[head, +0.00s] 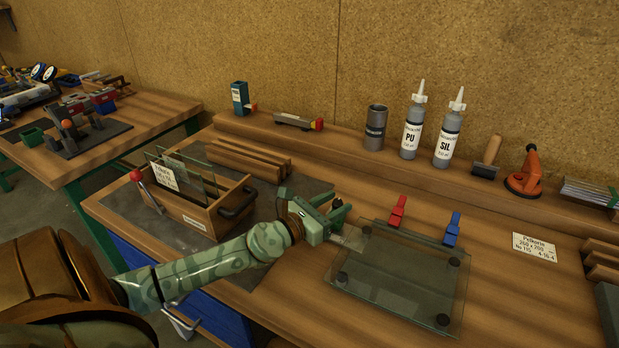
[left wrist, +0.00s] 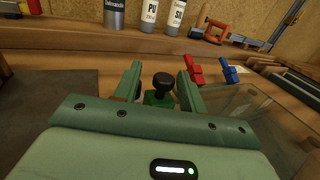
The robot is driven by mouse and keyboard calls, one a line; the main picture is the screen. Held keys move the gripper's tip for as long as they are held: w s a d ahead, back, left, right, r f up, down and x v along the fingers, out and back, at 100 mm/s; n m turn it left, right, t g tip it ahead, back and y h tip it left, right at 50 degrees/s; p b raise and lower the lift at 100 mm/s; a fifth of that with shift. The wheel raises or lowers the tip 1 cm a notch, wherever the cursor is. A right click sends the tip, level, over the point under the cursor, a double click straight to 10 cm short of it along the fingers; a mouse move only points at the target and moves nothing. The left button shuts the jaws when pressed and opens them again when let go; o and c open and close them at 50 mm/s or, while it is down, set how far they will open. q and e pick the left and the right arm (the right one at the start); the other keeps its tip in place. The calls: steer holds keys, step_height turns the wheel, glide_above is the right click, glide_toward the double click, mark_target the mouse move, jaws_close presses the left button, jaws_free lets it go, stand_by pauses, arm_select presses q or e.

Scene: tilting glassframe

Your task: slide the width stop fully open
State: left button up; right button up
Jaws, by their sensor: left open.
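My left gripper (head: 340,213) is open at the left edge of the glass panes (head: 402,275) lying on the bench. In the left wrist view its two fingers (left wrist: 159,72) stand either side of a black knob (left wrist: 163,81) on a small green block (left wrist: 160,99), which looks like the width stop. A gap shows between the knob and each finger. I cannot tell how deep the knob sits between them. In the head view the gripper mostly hides this block, and its track is not clear. My right gripper is not in view.
Red (head: 398,211) and blue (head: 452,229) clamps stand at the panes' back edge. A wooden crate (head: 199,215) with upright glass sheets is left of my arm. Bottles PU (head: 412,137) and SIL (head: 447,142) stand on the back shelf. Bare bench lies in front of the panes.

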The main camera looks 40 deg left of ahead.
arm_select(q)
steer(key=s, duration=0.2)
steer(key=s+b, duration=0.1)
steer(key=s, duration=0.2)
steer(key=s+a+b, duration=0.1)
steer(key=s, duration=0.1)
steer(key=shift+s+f, duration=0.4)
steer(key=s+b, duration=0.2)
steer(key=s, duration=0.1)
steer(key=s+a+b, duration=0.1)
steer(key=s+b, duration=0.2)
steer(key=shift+s+a, duration=0.2)
steer(key=shift+s, duration=0.15)
steer(key=shift+s+r+b, duration=0.2)
steer(key=shift+s+b, duration=0.15)
steer(key=shift+b, duration=0.15)
steer(key=shift+r, duration=0.15)
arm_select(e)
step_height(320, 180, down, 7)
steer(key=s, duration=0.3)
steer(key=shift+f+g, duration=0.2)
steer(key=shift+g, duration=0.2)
arm_select(q)
steer(key=shift+r, duration=0.15)
